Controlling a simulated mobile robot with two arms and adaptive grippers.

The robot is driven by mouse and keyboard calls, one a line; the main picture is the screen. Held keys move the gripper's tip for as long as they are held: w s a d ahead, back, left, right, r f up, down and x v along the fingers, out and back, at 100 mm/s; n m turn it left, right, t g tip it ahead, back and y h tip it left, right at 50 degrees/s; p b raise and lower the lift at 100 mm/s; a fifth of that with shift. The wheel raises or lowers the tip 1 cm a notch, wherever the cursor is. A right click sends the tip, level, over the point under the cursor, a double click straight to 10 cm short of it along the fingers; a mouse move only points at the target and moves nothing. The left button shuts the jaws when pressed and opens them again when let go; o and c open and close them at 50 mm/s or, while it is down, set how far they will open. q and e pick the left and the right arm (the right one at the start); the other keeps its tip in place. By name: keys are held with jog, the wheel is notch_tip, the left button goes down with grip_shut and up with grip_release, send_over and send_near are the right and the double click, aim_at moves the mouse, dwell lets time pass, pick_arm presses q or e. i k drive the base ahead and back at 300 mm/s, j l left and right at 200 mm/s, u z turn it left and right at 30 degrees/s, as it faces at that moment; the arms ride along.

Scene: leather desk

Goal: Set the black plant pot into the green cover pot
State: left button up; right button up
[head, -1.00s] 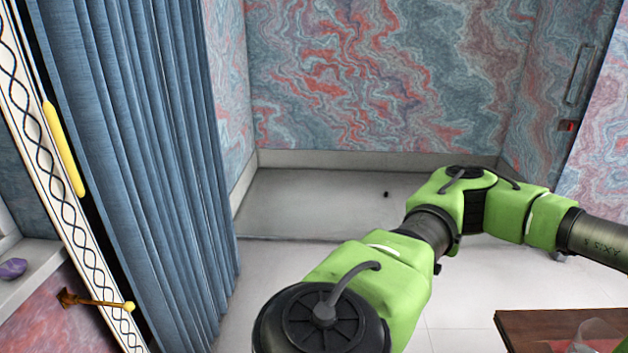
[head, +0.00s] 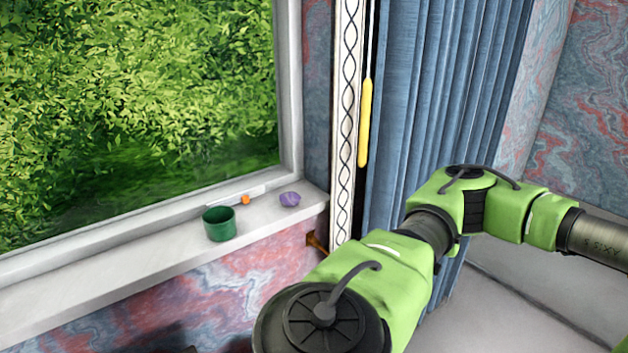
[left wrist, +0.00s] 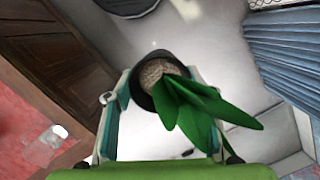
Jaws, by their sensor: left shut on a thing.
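The green cover pot (head: 220,230) stands upright on the white window sill, left of centre in the head view. Its top is open and it looks empty. The black plant pot (left wrist: 136,91) shows in the left wrist view, with pale grainy soil and broad green leaves leaning right. My left gripper (left wrist: 158,80) is shut on the black pot, with a finger on either side. The head view shows my green arm links, but neither the gripper nor the black pot. The cover pot is not visible in the wrist view. My right gripper is in neither view.
The sill (head: 130,246) also holds a purple lump (head: 289,199) right of the cover pot and a small orange piece (head: 245,200) behind it. A blue curtain (head: 440,110) hangs at the right. The sill's left stretch is clear.

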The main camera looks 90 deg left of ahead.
aim_at(222, 232)
jog(key=u, duration=1.75)
jog(key=i+u, duration=0.15)
jog(key=u, duration=0.35)
jog(key=i+u, duration=0.1)
jog(key=u, duration=0.4)
jog(key=i+l+u, duration=0.1)
jog(key=u, duration=0.4)
jog(key=i+l, duration=0.2)
jog(key=l, duration=0.2)
jog(key=i+l, duration=0.2)
jog(key=l, duration=0.2)
